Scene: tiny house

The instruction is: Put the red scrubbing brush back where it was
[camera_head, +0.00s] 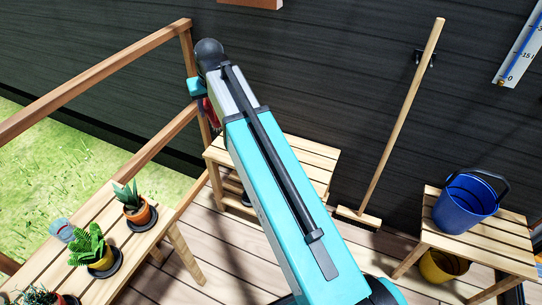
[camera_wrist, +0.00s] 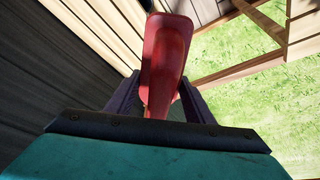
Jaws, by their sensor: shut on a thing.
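The red scrubbing brush (camera_wrist: 167,52) shows large in the wrist view, between the two dark fingers of my gripper (camera_wrist: 155,102). My gripper is shut on it, and the brush sticks out past the fingers. In the head view only a small bit of red (camera_head: 208,111) shows beside the end of my arm, near the wooden railing post. My arm hides most of the gripper there. The slatted wooden bench (camera_head: 310,158) against the dark wall stands below and to the right of the gripper, partly hidden by my arm.
A wooden railing (camera_head: 95,81) runs along the left, with grass beyond. A plant table (camera_head: 105,210) with potted plants stands front left. A broom (camera_head: 400,120) leans on the wall. A blue bucket (camera_head: 465,205) stands on a stool (camera_head: 480,250) at right, with a yellow bucket (camera_head: 441,266) below.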

